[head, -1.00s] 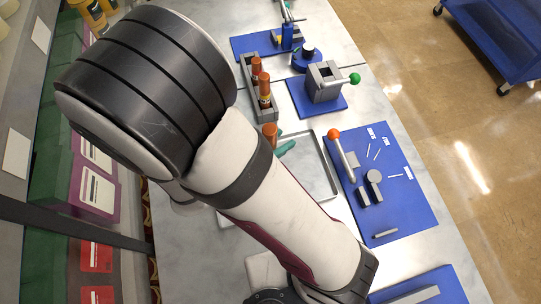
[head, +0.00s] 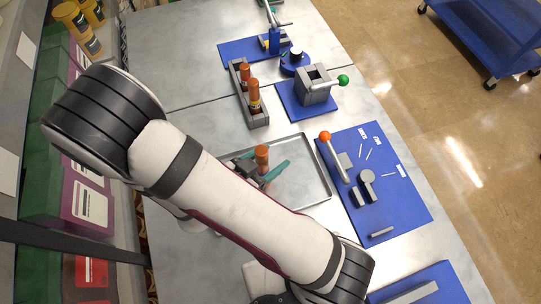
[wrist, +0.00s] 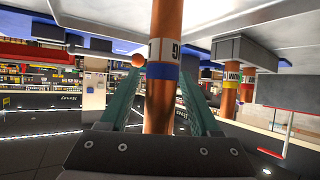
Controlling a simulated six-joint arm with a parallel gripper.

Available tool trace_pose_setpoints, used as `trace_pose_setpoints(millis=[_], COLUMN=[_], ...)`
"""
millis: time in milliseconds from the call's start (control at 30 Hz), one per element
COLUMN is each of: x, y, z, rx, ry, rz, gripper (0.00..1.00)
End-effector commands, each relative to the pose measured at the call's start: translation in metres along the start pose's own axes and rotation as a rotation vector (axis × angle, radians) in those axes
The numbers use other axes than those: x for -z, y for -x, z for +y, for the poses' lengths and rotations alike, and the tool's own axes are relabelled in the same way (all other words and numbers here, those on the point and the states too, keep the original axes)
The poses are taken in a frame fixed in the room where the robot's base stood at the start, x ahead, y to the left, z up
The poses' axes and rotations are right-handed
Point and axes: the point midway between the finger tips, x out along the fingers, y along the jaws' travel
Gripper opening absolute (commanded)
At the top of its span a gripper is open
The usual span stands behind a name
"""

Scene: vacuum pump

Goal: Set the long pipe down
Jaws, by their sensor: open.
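The long pipe (head: 262,156) is copper-coloured and stands upright over the metal tray (head: 318,178). In the wrist view the pipe (wrist: 163,60) runs top to bottom, with a white label and a blue band. My gripper (head: 262,168) has its teal fingers spread, one on each side of the pipe. In the wrist view my gripper (wrist: 160,100) shows gaps between the fingers and the pipe. The pipe's foot is hidden, so I cannot see whether it touches the tray.
A grey holder (head: 258,121) with two copper pipes stands behind the tray. A grey vise with a green knob (head: 343,80) sits on a blue mat. Right of the tray, another blue mat (head: 400,215) carries an orange-knobbed lever (head: 337,158) and small parts.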

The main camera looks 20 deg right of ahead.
Motion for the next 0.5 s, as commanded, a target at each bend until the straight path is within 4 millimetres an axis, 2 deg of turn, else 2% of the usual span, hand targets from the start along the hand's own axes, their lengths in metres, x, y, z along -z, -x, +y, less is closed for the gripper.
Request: trace_pose_setpoints(millis=[167, 500], x=[0.002, 0.001], y=[0.008, 0.088], z=[-0.001, -0.001], rx=[0.004, 0.007], ry=[-0.003, -0.002], rz=[0.000, -0.002], gripper=[0.63, 0.63])
